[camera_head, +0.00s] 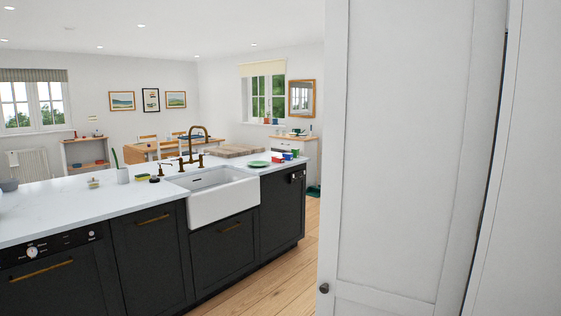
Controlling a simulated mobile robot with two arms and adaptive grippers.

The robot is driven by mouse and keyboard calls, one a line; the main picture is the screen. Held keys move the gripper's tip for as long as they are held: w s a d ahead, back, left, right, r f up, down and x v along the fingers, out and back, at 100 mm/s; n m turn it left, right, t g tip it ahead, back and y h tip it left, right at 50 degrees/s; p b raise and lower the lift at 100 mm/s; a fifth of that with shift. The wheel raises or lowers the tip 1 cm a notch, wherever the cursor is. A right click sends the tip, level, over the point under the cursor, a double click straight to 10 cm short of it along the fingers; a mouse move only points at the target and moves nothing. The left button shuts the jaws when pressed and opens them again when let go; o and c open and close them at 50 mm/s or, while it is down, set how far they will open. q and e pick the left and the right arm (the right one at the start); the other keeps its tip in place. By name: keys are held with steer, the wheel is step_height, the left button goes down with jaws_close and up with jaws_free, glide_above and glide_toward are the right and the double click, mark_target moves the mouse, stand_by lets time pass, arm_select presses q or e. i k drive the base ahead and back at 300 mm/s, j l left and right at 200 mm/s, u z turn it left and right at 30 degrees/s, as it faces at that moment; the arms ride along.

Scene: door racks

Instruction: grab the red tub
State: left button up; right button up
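A small red object (277,159) sits on the white island worktop near its right end, beside the sink; it is too small to tell whether it is a tub. A small blue item (287,156) and a green item (295,153) stand just to its right. No other red container shows clearly. Neither of my grippers is in view.
A tall white cupboard door (415,150) with a dark knob (324,288) fills the right side, close by, hiding what lies behind it. The dark island (150,255) with a white sink (222,200) spans the left. Wooden floor (285,265) is clear between them.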

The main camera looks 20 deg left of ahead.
mark_target(275, 159)
steer(key=i+j+u, duration=0.75)
steer(key=i+u, duration=0.35)
steer(key=i+j+u, duration=0.1)
steer(key=i, duration=0.75)
steer(key=i+j+u, duration=0.1)
steer(key=i+j, duration=0.15)
steer(key=i, duration=0.65)
steer(key=i+l+z, duration=0.15)
steer(key=i+z, duration=0.3)
steer(key=i, duration=0.15)
steer(key=i+z, duration=0.45)
steer(key=i+j, duration=0.05)
steer(key=i, duration=0.05)
